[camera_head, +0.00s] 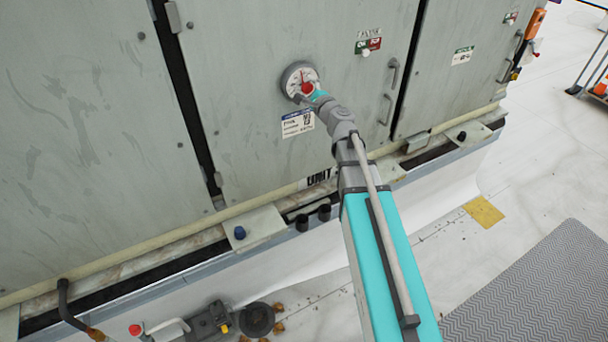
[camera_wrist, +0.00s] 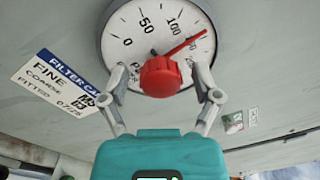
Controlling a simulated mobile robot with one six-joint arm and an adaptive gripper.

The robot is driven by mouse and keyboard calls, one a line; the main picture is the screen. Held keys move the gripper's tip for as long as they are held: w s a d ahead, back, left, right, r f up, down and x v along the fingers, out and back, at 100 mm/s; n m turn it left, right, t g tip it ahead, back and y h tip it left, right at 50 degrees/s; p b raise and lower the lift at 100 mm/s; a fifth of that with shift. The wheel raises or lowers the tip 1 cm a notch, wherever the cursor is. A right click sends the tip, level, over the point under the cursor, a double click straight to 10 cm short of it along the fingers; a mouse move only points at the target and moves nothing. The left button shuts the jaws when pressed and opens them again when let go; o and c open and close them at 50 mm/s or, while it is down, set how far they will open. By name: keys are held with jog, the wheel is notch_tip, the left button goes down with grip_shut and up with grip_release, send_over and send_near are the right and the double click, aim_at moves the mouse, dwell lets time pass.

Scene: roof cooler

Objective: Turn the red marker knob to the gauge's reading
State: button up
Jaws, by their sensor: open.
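The round white gauge (camera_wrist: 120,22) is on a grey cabinet door; it also shows in the head view (camera_head: 293,72). Its dial shows 0, 50 and 100; the other figures are partly hidden. The red marker knob (camera_wrist: 160,76) sticks out from its middle. A red pointer (camera_wrist: 190,43) slants up and right from behind the knob, past the 100 mark. A small dark tip shows just above the knob; I cannot tell whether it is the gauge's needle. My gripper (camera_wrist: 162,80) is open, with one finger on each side of the knob and gaps between.
A blue and white filter label (camera_wrist: 62,82) is on the door, left of my gripper in the wrist view. Door handles (camera_head: 393,72) and a red and green switch plate (camera_head: 368,45) are to the right. A ledge with brackets (camera_head: 257,228) runs below the doors.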

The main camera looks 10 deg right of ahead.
jog(key=n, duration=0.5)
jog(key=shift+n+y, duration=0.3)
jog(key=shift+n, duration=0.1)
jog(key=n, duration=0.5)
jog(key=shift+n, duration=0.3)
jog(key=n, duration=0.5)
jog(key=shift+n, duration=0.3)
jog(key=n, duration=0.4)
jog(key=shift+n+g+p, duration=0.3)
jog(key=shift+n+p, duration=0.1)
jog(key=v, duration=1.4)
jog(key=s+a+f+g+b, duration=0.2)
jog(key=a+f+g+b, duration=0.1)
jog(key=f, duration=0.4)
jog(key=s+a+f+n+g+b, duration=0.1)
jog(key=s+a+f+g+b, duration=0.1)
jog(key=f, duration=0.6)
jog(key=s+a+f+g+y+b, duration=0.1)
jog(key=a+f+g+b, duration=0.3)
jog(key=f, duration=0.4)
jog(key=shift+s+a+n+g+b, duration=0.3)
jog(key=shift+s+n+g+b, duration=0.1)
jog(key=shift+s+g+b, duration=0.35)
jog(key=shift+s, duration=0.1)
